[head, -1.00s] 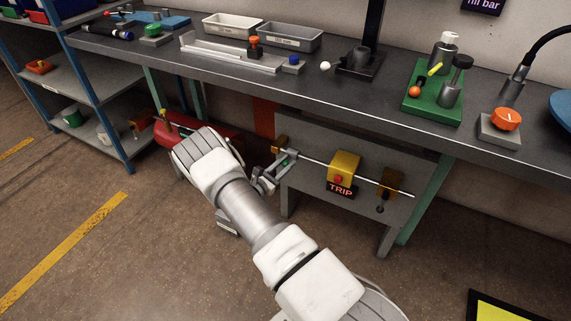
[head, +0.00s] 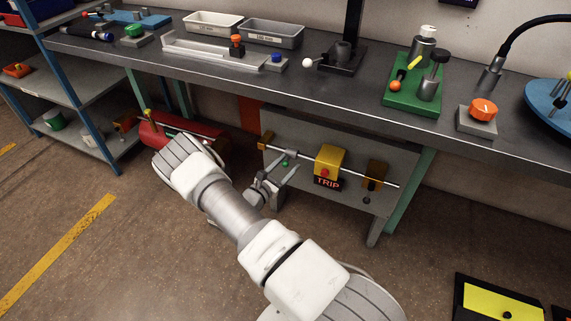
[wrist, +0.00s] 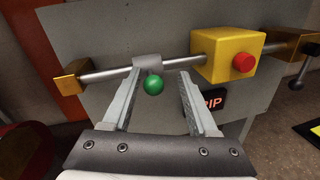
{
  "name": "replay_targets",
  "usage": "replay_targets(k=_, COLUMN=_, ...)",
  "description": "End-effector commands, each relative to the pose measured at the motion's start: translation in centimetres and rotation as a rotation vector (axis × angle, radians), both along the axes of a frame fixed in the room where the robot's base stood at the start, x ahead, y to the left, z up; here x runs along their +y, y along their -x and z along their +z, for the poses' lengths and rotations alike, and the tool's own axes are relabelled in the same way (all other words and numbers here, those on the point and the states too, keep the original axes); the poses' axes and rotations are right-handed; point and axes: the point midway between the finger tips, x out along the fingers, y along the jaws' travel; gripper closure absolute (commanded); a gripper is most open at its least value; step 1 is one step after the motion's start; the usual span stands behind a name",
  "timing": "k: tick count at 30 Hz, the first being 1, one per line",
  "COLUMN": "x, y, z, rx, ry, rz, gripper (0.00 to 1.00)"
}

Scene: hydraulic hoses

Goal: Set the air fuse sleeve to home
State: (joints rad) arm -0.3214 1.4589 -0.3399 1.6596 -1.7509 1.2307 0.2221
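A short grey sleeve (wrist: 147,63) with a green ball (wrist: 153,85) hanging from it sits on a steel rod (wrist: 105,75). It is between the left brass bracket (wrist: 70,78) and a yellow block (wrist: 228,54) with a red button (wrist: 243,63). A gap of bare rod separates sleeve and block. My gripper (wrist: 160,73) is open, its fingers either side of the green ball with gaps on both sides. In the head view, the green ball (head: 285,163) shows by my gripper (head: 279,172), below the workbench. A lit TRIP sign (head: 328,183) hangs under the block.
The rod is mounted on a grey panel (head: 350,208) under the workbench (head: 345,102). A right brass bracket (head: 376,173) carries a dark-knobbed lever (head: 369,197). A red cylinder (head: 165,138) lies left of the panel.

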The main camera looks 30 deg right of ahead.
Motion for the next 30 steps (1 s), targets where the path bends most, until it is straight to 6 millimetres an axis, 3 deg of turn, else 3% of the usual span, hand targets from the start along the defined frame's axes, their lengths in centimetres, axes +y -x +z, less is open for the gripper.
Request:
replay_targets(k=8, x=0.2, y=-0.1, z=0.1, rx=-0.003, ry=0.001, rz=0.004, gripper=0.41)
replay_targets(k=13, x=1.6, y=0.5, z=0.3, rx=-0.002, ry=-0.001, rz=0.007, gripper=0.41)
replay_targets(k=30, x=13.2, y=6.4, z=0.3, rx=-0.001, ry=0.001, rz=0.006, gripper=0.41)
